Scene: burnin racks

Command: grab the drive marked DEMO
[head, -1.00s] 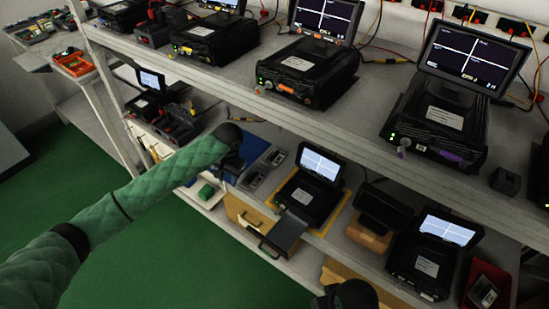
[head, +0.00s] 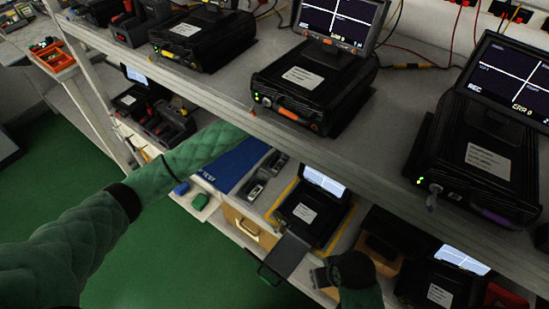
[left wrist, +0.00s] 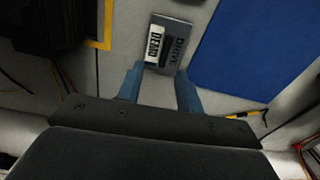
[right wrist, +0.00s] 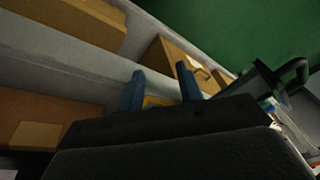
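The drive marked DEMO (left wrist: 168,45) lies on the lower shelf in the left wrist view, a dark slab with a white DEMO label beside the word DRIVE. My left gripper (left wrist: 159,70) is open, one blue finger on each side of the drive's near end; I cannot tell whether they touch it. In the head view two grey drives (head: 275,164) (head: 255,189) lie beside the blue mat; their labels are too small to read. The left hand is hidden under the upper shelf. My right gripper (right wrist: 160,70) is open and empty near the lower shelf's front.
A blue mat (left wrist: 245,45) lies right of the drive in the left wrist view. A small rack unit (head: 309,210) with a lit screen stands in a yellow outline, its dark tray (head: 285,255) pulled out. The upper shelf (head: 230,115) hangs over my left arm.

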